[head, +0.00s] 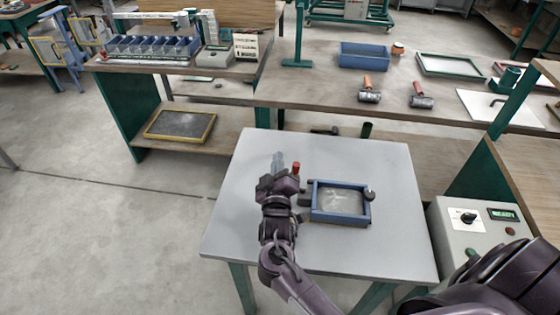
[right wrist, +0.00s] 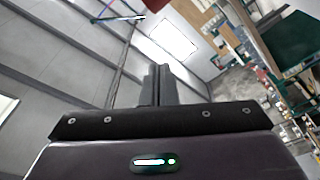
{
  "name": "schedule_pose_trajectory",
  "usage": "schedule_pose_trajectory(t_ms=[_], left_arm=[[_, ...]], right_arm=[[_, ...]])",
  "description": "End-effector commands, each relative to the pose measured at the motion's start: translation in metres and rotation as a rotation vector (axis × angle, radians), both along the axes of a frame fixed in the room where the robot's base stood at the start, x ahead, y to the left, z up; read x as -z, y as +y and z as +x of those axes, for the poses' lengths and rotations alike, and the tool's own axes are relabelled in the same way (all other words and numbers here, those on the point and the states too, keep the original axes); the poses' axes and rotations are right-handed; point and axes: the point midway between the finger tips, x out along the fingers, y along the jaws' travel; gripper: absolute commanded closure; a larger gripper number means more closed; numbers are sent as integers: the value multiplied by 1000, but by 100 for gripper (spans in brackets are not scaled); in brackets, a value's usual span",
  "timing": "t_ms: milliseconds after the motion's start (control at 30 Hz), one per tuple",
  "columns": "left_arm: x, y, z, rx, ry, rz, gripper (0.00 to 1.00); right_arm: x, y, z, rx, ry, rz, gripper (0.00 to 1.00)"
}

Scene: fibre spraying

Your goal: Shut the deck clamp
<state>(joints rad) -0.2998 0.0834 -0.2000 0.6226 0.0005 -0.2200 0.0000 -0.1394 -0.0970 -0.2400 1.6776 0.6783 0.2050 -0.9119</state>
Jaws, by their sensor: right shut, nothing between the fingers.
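A blue frame (head: 316,200) with a pale, glossy sheet inside lies on the grey table. A red-tipped handle (head: 296,168) stands up near the frame's upper left corner; it looks like the deck clamp's lever, though my gripper partly covers its lower part. A dark block (head: 305,200) sits at the frame's left edge, and a dark round knob (head: 370,194) is at its right edge. My right gripper (head: 278,161) is shut and empty, just left of the red tip; I cannot tell whether they touch. Its closed fingers (right wrist: 158,85) show in the right wrist view. My left gripper is out of view.
A control box (head: 475,230) with a dial and green display stands right of the table. The bench behind holds a blue bin (head: 364,56), two rollers (head: 368,90) and trays. The grey table's left part (head: 240,205) is clear.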

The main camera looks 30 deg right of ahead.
Motion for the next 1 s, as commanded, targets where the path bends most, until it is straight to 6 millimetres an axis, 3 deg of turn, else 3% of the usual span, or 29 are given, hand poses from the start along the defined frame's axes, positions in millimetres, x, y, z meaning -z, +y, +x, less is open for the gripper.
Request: schedule_pose_trajectory(t_ms=[33, 200, 400, 533, 1000], left_arm=[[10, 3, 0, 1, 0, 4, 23], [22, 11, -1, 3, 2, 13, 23], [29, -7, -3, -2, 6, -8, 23], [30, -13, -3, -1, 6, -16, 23], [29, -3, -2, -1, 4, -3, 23]], right_arm=[[9, 4, -11, 0, 3, 0, 100], [12, 20, -42, 0, 2, 0, 100], [12, 31, -65, 1, 1, -1, 100], [11, 34, -70, 1, -1, 0, 100], [11, 34, -70, 1, 0, -1, 100]])
